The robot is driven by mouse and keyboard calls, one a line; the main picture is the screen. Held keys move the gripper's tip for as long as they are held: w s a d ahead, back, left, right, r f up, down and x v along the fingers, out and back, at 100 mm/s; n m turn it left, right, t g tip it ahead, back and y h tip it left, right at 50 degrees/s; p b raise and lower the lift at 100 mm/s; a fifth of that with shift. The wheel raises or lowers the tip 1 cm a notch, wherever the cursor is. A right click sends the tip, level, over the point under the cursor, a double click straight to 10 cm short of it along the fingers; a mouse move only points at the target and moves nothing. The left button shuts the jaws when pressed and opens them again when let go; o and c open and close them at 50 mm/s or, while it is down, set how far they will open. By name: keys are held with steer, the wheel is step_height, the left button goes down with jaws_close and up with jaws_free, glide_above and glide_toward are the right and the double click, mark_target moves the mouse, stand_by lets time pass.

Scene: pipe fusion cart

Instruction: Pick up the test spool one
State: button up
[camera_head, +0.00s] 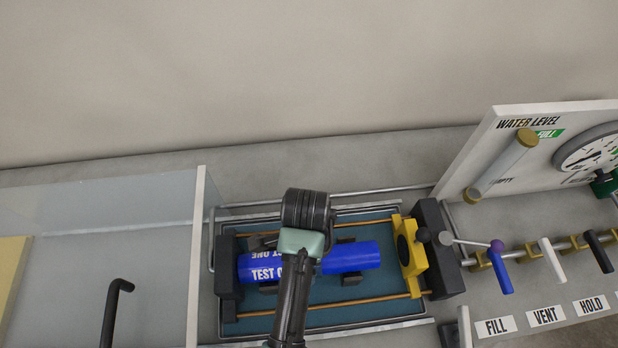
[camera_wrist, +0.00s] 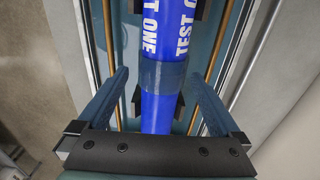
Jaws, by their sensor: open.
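The test spool one (camera_head: 352,257) is a blue cylinder with white "TEST ONE" lettering. It lies horizontally on dark supports in a teal-floored tray (camera_head: 376,311) in the head view. My arm hides its middle there. In the wrist view the spool (camera_wrist: 163,110) runs up the picture, with a darker band across it. My gripper (camera_wrist: 162,90) is open, with one finger on each side of the spool. Gaps show between the fingers and the spool, and I see no contact. In the head view my arm covers the fingers.
A yellow clamp block (camera_head: 412,257) and a dark end block (camera_head: 440,250) stand at the spool's right. Brass rods (camera_head: 345,309) run along the tray. Valve handles (camera_head: 501,271) and a gauge panel (camera_head: 550,150) are farther right. A clear panel (camera_head: 196,250) and black hooked handle (camera_head: 112,305) are left.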

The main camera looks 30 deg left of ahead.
steer(key=shift+w+f+p, duration=0.15)
steer(key=shift+f+p, duration=0.15)
steer(key=shift+f, duration=1)
steer(key=shift+w+f+p, duration=0.1)
steer(key=shift+f+p, duration=0.2)
steer(key=shift+f, duration=0.95)
steer(key=c, duration=1.6)
steer(key=shift+r, duration=0.15)
